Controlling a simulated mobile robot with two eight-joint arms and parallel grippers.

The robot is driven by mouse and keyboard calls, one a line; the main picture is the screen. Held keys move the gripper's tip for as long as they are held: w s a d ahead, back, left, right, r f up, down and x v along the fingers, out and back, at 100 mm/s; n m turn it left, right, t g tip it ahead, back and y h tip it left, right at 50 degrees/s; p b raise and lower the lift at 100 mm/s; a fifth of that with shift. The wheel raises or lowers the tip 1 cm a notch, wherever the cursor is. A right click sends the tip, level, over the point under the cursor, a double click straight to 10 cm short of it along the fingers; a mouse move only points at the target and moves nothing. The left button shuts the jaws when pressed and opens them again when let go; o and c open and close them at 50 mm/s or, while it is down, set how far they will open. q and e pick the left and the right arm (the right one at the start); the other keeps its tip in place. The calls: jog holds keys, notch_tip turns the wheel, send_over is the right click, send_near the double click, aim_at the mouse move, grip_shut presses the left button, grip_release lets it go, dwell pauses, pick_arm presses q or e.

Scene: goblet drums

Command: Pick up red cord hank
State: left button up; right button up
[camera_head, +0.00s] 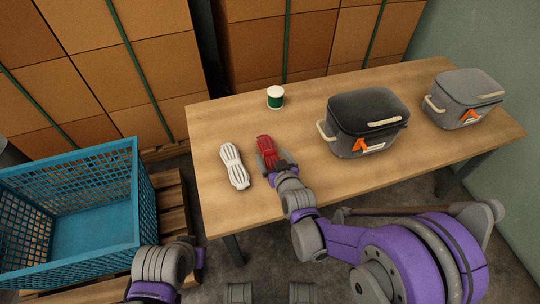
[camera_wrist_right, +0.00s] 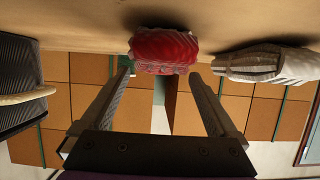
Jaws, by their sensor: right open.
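The red cord hank (camera_head: 267,145) lies on the wooden table, right of the white cord hank (camera_head: 234,166). My right gripper (camera_head: 276,168) is at the near end of the red hank, low over the table. In the right wrist view the table is at the top, and the red hank (camera_wrist_right: 164,50) is just beyond the tips of the open, empty fingers (camera_wrist_right: 160,76), roughly centred between them. I cannot tell whether the fingertips touch it. The white hank (camera_wrist_right: 266,64) shows to the right there. Part of my left arm shows at the bottom left, its gripper not visible.
A green and white spool (camera_head: 275,97) stands behind the hanks. A dark lidded case (camera_head: 364,112) and a grey one (camera_head: 464,97) stand to the right. A blue crate (camera_head: 70,252) sits on a pallet at left. The table's front left is clear.

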jog(key=shift+x, duration=0.85)
jog(key=c, duration=1.5)
